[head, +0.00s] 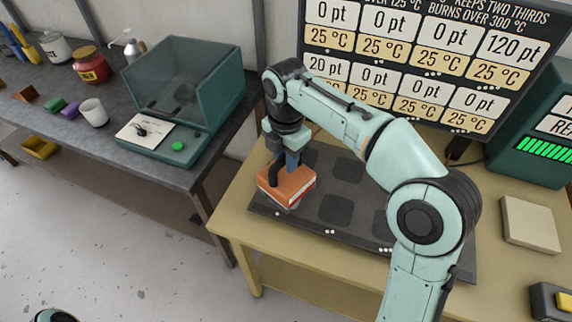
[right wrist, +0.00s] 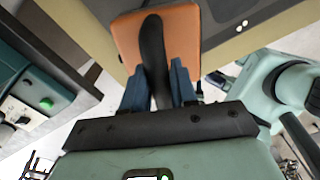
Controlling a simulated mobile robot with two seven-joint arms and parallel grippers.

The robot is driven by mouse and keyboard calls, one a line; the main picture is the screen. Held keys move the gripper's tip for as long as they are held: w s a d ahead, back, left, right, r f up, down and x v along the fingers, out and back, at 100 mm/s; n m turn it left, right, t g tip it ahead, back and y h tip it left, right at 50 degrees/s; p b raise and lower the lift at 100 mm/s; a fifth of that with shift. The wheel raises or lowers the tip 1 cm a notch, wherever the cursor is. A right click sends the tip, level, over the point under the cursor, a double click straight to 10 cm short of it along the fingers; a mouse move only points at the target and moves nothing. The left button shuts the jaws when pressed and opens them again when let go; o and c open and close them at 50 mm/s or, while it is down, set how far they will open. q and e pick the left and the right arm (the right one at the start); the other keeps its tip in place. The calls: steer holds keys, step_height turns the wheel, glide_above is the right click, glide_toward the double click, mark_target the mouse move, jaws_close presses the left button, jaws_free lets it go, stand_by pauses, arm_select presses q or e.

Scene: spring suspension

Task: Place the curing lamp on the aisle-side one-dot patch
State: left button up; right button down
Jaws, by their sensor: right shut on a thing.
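The curing lamp (head: 286,184) is an orange block with a black handle. My right gripper (head: 283,163) is shut on that handle from above. The lamp is over the front left corner of the dark mat (head: 300,219); I cannot tell whether it touches the mat. A single white dot shows on the mat's front edge just below the lamp, and the patch behind that dot is hidden by the lamp. In the right wrist view the lamp (right wrist: 185,32) hangs between the blue fingers (right wrist: 158,85). My left gripper is not in view.
Darker square patches, such as one with two dots in front (head: 336,209), lie bare on the mat. The tan table (head: 233,220) has a gap to the grey bench (head: 190,178) at left. A score board (head: 430,60) stands behind. A beige block (head: 530,224) sits at right.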

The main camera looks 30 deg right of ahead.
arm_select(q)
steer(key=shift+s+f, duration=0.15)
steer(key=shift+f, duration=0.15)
arm_select(e)
steer(key=shift+f, duration=1.05)
steer(key=shift+f, duration=0.15)
steer(key=c, duration=0.9)
jaws_free()
step_height(320, 180, up, 12)
steer(key=p, duration=0.3)
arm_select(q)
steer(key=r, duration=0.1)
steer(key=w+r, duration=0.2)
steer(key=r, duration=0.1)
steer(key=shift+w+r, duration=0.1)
